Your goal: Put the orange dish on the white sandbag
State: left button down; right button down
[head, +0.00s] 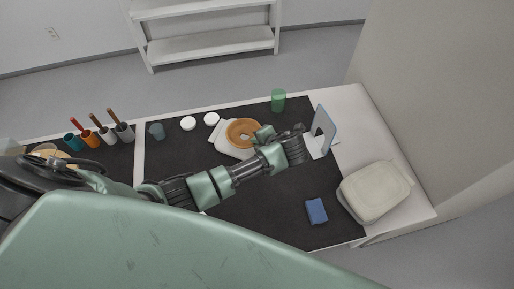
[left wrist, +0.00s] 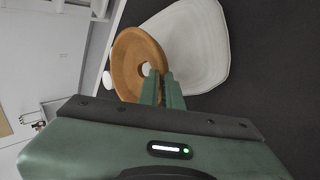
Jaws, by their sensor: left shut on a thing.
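The orange dish (head: 233,133) is round, with a pale centre. In the head view it overlaps the white sandbag (head: 222,144) on the dark mat. My left gripper (head: 263,135) is at the dish's right side. In the left wrist view its two green fingers (left wrist: 162,88) are shut on the near rim of the dish (left wrist: 121,72). There the sandbag (left wrist: 200,45) lies to the right, partly behind the dish, which overhangs its left edge. I cannot tell whether the dish touches the sandbag. My right gripper is not in view.
Two white round lids (head: 188,124) and a blue-grey cup (head: 157,131) stand left of the sandbag. A green cup (head: 278,100) stands behind. A blue-edged upright stand (head: 323,132), a blue block (head: 316,210) and a cream container (head: 374,191) are on the right.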

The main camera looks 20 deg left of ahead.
pick_arm(q)
notch_tip(320, 180, down, 4)
jog(key=shift+s+r, duration=0.1)
jog(key=shift+r, duration=0.15)
jog(key=c, duration=1.6)
grip_release()
jog(key=v, duration=1.2)
jog(key=shift+r, duration=0.1)
